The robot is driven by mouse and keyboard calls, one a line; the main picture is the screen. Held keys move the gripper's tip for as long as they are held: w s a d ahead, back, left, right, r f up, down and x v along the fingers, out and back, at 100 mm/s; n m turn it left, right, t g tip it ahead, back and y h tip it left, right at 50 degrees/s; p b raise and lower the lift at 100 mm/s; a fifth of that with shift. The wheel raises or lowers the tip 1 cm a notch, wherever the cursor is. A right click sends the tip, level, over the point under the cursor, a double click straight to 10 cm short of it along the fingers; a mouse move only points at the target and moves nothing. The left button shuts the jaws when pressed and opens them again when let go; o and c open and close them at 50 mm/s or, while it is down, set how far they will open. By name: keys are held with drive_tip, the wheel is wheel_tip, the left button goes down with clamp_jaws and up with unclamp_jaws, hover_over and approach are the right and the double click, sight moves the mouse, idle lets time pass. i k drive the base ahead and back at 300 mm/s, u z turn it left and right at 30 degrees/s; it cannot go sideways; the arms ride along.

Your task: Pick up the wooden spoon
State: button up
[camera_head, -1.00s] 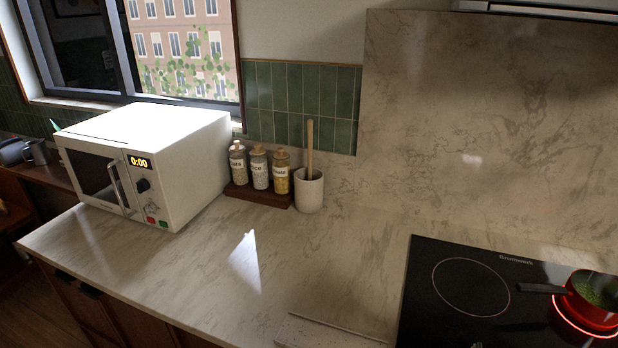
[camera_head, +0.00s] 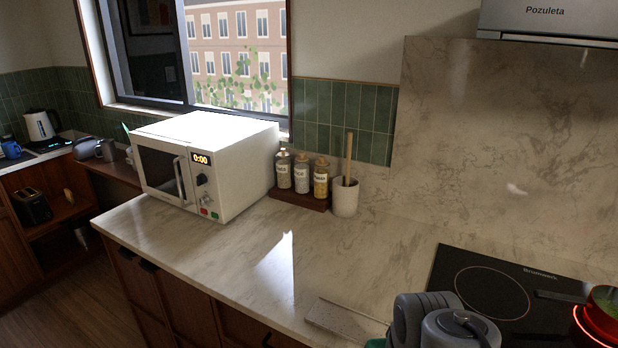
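The wooden spoon (camera_head: 348,155) stands upright with a slight tilt in a white crock (camera_head: 345,198) at the back of the counter. Its light wooden handle sticks up above the rim, and its lower end is hidden inside the crock. The crock stands just right of several spice jars, near the green tiles and the marble backsplash. Grey rounded parts that look like my arm (camera_head: 445,322) show at the bottom right, well in front of the crock. My gripper's fingers are not visible.
Spice jars (camera_head: 302,178) stand on a dark wooden tray, with a white microwave (camera_head: 205,165) to their left. A black cooktop (camera_head: 480,290) with a red pot (camera_head: 602,312) is at the right. A pale flat slab (camera_head: 345,318) lies at the counter's front. The counter middle is clear.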

sight(350, 134)
drive_tip(key=u, duration=2.3)
drive_tip(key=i, duration=1.7)
drive_tip(key=z, duration=3.35)
drive_tip(key=i, duration=0.5)
drive_tip(key=u, duration=0.05)
